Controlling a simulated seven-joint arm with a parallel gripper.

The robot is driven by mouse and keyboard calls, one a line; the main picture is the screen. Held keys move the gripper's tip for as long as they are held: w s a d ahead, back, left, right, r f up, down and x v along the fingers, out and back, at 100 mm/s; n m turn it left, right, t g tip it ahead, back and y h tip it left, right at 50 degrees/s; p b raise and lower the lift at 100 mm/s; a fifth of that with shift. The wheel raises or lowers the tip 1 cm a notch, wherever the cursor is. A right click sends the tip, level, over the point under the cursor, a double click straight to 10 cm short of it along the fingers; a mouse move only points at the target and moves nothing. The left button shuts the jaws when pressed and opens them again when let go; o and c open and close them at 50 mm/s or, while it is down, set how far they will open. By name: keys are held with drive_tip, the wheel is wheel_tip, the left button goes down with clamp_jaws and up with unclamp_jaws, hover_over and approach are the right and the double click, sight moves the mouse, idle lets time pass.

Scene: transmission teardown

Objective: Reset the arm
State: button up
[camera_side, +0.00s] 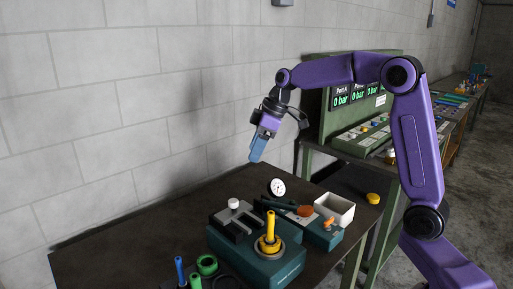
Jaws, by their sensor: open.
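My gripper (258,149) hangs at the end of my purple arm, in the air above the back of the dark table (130,228). Its blue fingers point down and hold nothing that I can see. They are seen nearly edge-on, so the gap between them is hard to make out. The gripper is apart from the parts on the table.
Below and to the right stand a teal fixture with a yellow shaft (270,228), a white box (334,208) and a round gauge (277,187). Blue and green pegs (179,268) stand at the front. A green test panel (350,120) is behind. The table's left side is clear.

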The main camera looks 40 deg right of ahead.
drive_tip(key=s+a+f+n+g, duration=0.1)
drive_tip(key=s+a+f, duration=0.1)
drive_tip(key=s+a, duration=0.5)
drive_tip(key=s+a+f+g, duration=0.1)
drive_tip(key=s+a, duration=0.2)
drive_tip(key=s, duration=0.7)
drive_tip(key=s+d+f+n+h, duration=0.1)
drive_tip(key=s+d+f, duration=0.1)
drive_tip(key=s, duration=0.8)
drive_tip(key=s+d+f+n+g+h, duration=0.1)
drive_tip(key=s+f, duration=0.3)
drive_tip(key=s, duration=0.6)
drive_tip(key=shift+d+f+n+h, duration=0.2)
drive_tip(key=shift+d+n+h, duration=0.15)
drive_tip(key=shift+d, duration=0.45)
